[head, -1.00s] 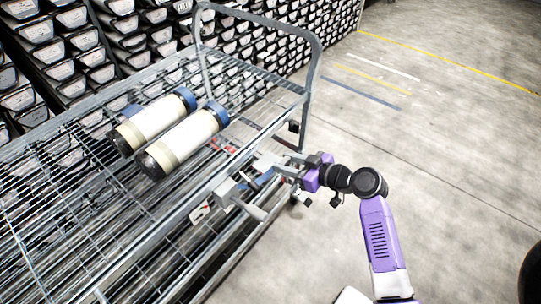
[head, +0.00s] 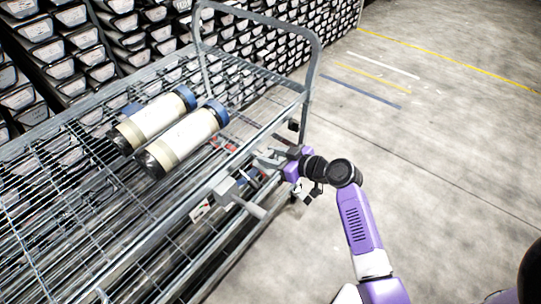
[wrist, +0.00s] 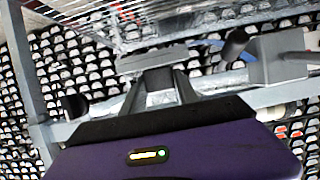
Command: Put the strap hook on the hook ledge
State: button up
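My gripper (head: 272,157) is at the near long side of the trolley, close to its right end. In the wrist view its two fingers (wrist: 158,78) point at a flat grey piece (wrist: 157,58) across their tips; I cannot tell whether they grip it or whether it is the strap hook. A grey block with a round peg (head: 228,189), possibly the hook ledge, is on the trolley's near rail, left of my gripper. The block also shows at the right of the wrist view (wrist: 282,57). No strap hook can be made out with certainty.
Two white core tubes with blue and black ends (head: 188,140) lie on the wire-mesh top shelf of the trolley (head: 50,190). A tall end handle (head: 314,70) rises beyond my gripper. Racks of labelled trays (head: 130,30) stand behind. The floor at right is clear.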

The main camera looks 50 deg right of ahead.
jog(key=o, duration=0.4)
jog(key=shift+o, duration=0.2)
jog(key=shift+r, duration=0.15)
jog(key=v, duration=1.2)
jog(key=s+a+f+m+g+h, duration=0.2)
jog(key=s+a+f, duration=0.4)
jog(key=s+a, duration=0.35)
jog(key=s+a+r+n+t+y, duration=0.1)
jog(key=s+a+r+t, duration=0.2)
jog(key=s+a+r, duration=0.7)
notch_tip(320, 180, up, 3)
jog(key=a, duration=0.3)
jog(key=shift+s+n+y, duration=0.3)
jog(key=shift+s, duration=0.1)
